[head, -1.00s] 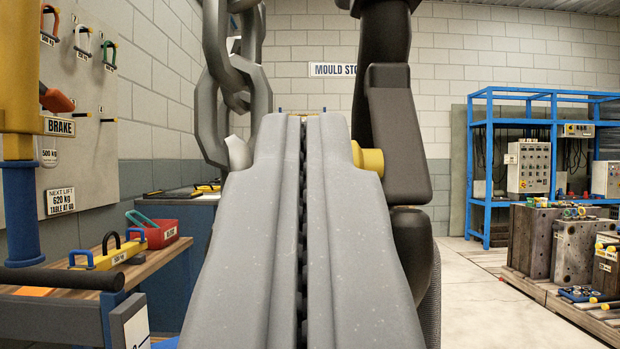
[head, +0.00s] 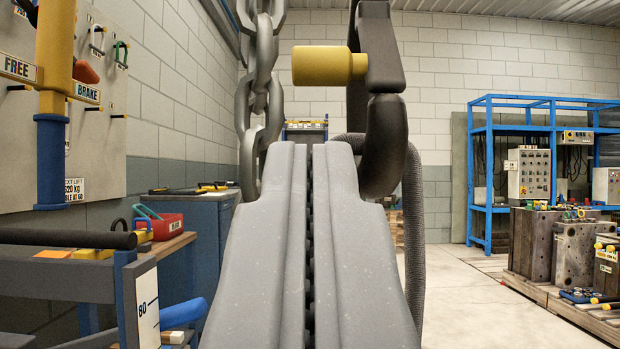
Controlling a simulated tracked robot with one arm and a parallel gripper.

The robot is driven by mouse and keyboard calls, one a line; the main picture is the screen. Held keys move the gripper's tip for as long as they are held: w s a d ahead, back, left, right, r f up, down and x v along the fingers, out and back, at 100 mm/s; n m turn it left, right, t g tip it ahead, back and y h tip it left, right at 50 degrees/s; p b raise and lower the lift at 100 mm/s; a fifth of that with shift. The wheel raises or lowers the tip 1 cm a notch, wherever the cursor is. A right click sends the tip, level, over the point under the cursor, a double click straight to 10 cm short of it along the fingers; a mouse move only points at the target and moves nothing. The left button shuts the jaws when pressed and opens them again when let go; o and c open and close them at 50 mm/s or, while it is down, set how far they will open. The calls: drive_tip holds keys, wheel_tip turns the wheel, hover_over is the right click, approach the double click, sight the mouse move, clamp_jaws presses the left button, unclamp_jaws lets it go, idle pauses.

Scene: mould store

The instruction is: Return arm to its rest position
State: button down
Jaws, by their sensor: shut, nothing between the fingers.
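My gripper (head: 311,150) fills the lower middle of the head view. Its two long grey fingers lie side by side, pressed together along a dark toothed seam, with nothing between them. It points forward into the room. A heavy grey chain (head: 262,75) hangs just to the left of the fingertips; I cannot tell whether it touches them. A dark arm-like part with a yellow cylinder (head: 328,66) stands above and right of the fingertips, and a ribbed grey hose (head: 413,230) hangs down beside it.
At left are a yellow and blue lever (head: 52,100) with FREE and BRAKE labels, a dark handlebar (head: 68,238) and a bench with a red bin (head: 162,227). A blue rack (head: 489,180) and mould blocks (head: 582,250) on a pallet stand right. Floor between is clear.

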wheel_tip(320, 180, up, 26)
drive_tip(key=s+f+g, duration=0.1)
drive_tip(key=s+g, duration=0.1)
drive_tip(key=g, duration=0.3)
drive_tip(key=s+r+g, duration=0.2)
drive_tip(key=s+r, duration=0.5)
drive_tip(key=s, duration=0.5)
drive_tip(key=s+r+g, duration=0.3)
drive_tip(key=s+r, duration=0.5)
drive_tip(key=s, duration=0.5)
drive_tip(key=shift+s+a, duration=0.15)
drive_tip(key=shift+a, duration=0.25)
